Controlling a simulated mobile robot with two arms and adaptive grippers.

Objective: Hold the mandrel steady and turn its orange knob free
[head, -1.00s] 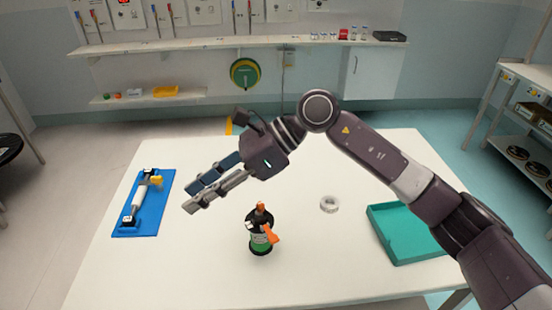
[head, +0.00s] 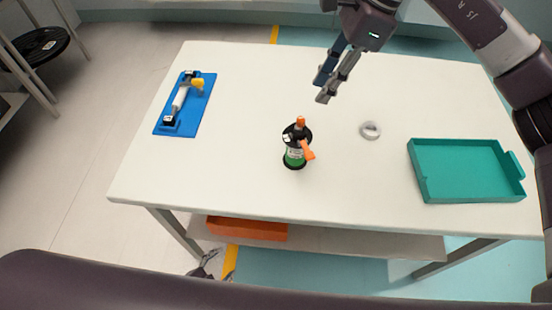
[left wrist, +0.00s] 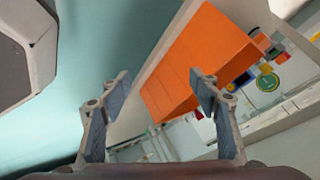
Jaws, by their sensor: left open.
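The mandrel (head: 292,156) stands upright on the white table, black with a green band. Its orange knob (head: 300,121) is on top, and an orange lever-like part (head: 307,150) sticks out at its side. My right gripper (head: 322,91) hangs above the table, behind and right of the mandrel, apart from it; its fingers look open and empty. My left gripper (head: 207,267) is low, below the table's front edge and away from the mandrel. In the left wrist view its two fingers (left wrist: 159,92) are spread with nothing between them.
A blue board (head: 180,128) with a white roller and yellow handle lies at the table's left. A grey-white ring (head: 370,131) lies right of the mandrel. A teal tray (head: 465,197) is at the right. An orange bin (head: 247,229) sits on the shelf under the table, also in the left wrist view (left wrist: 200,60).

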